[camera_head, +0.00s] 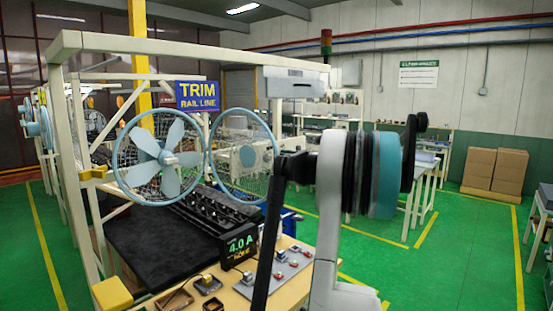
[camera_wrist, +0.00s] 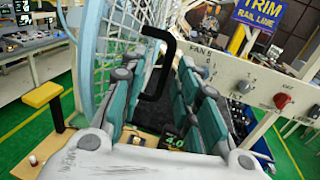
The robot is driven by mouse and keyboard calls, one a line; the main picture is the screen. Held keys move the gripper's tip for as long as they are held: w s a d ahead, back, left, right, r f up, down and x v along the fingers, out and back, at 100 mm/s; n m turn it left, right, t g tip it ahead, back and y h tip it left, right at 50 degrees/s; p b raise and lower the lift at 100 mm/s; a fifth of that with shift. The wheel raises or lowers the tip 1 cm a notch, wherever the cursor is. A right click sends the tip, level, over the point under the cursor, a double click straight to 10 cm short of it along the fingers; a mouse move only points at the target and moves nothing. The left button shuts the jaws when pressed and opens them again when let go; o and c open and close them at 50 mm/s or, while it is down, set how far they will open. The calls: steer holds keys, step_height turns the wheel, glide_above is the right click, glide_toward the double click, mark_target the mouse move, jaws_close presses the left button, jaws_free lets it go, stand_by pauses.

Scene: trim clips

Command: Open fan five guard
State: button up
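My gripper (camera_wrist: 160,105) shows in the wrist view with its teal-padded fingers spread apart. A black bent handle (camera_wrist: 168,48) stands between and beyond the fingertips; I cannot tell whether they touch it. The light-blue wire guard (camera_wrist: 98,50) rises at the left of the wrist view, close to the left finger. In the head view, a blue-bladed fan (camera_head: 165,158) and a blue ring guard (camera_head: 245,158) stand by the frame. My fingers are hidden there.
A pale frame (camera_head: 180,47) surrounds the bench, with a "TRIM RAIL LINE" sign (camera_head: 198,96) on it. A black "4.0 A" display (camera_head: 239,245) and a grey control plate (camera_head: 275,278) sit at the front. Boxes (camera_head: 495,170) stand by the far wall.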

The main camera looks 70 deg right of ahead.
steer(key=s, duration=0.9)
steer(key=shift+a, duration=0.15)
steer(key=shift+s+r, duration=0.1)
steer(key=shift+s, duration=0.05)
